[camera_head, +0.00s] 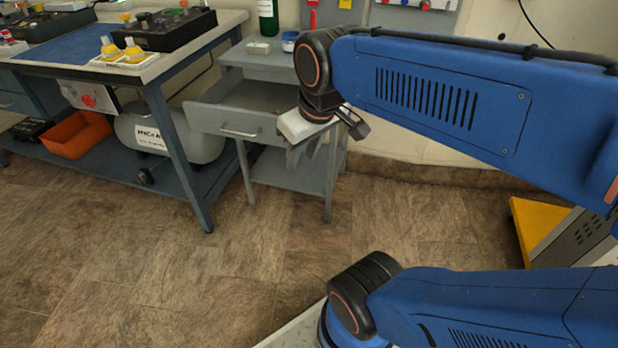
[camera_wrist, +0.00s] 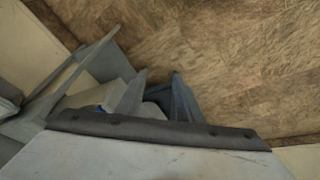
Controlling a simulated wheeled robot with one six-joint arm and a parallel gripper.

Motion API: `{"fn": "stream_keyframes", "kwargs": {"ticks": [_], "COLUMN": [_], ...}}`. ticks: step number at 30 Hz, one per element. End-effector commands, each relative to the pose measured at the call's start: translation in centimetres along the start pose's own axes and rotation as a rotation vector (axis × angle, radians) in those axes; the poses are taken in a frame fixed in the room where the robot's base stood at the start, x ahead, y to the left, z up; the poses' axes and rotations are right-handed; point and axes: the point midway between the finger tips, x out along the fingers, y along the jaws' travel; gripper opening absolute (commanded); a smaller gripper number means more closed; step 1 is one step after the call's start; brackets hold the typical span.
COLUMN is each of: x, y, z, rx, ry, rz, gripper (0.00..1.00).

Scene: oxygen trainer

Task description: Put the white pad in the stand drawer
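The grey stand (camera_head: 276,66) stands against the wall, right of the workbench. Its drawer (camera_head: 222,121) is pulled out, with the handle facing front. A small pale block (camera_head: 259,48), which looks like the white pad, lies on the stand's top at the left. My gripper (camera_head: 302,158) points down at the right side of the drawer, in front of the stand, and hides part of it. In the wrist view its two grey fingers (camera_wrist: 155,98) are apart, with no pad visible between them. Parts of the stand show at the left there.
A blue-lidded jar (camera_head: 289,42) stands beside the pale block, and a green bottle (camera_head: 268,18) is behind. The workbench (camera_head: 176,67) with its trainer gear is close on the left. An orange bin (camera_head: 76,135) sits on its lower shelf. The floor in front is clear.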

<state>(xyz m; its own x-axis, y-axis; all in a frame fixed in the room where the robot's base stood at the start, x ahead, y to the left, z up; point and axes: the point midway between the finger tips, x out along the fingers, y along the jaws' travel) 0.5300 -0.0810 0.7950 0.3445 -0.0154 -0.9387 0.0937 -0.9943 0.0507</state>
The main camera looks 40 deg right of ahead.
Motion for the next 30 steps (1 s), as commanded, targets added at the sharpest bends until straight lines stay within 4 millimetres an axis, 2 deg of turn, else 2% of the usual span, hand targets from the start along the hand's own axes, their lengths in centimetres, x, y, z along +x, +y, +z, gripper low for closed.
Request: {"fn": "stream_keyframes", "kwargs": {"ticks": [1,3,9,30], "x": [0.3,0.8,1.6,1.7], "y": [-0.5,-1.0,-1.6,-1.7], "z": [1.3,2.6,4.7,4.8], "rx": [0.020,0.049,0.098,0.103], "ry": [0.016,0.034,0.062,0.063], "rz": [-0.002,-0.005,-0.011,-0.012], "gripper": [0.34,0.34,0.34,0.34]}}
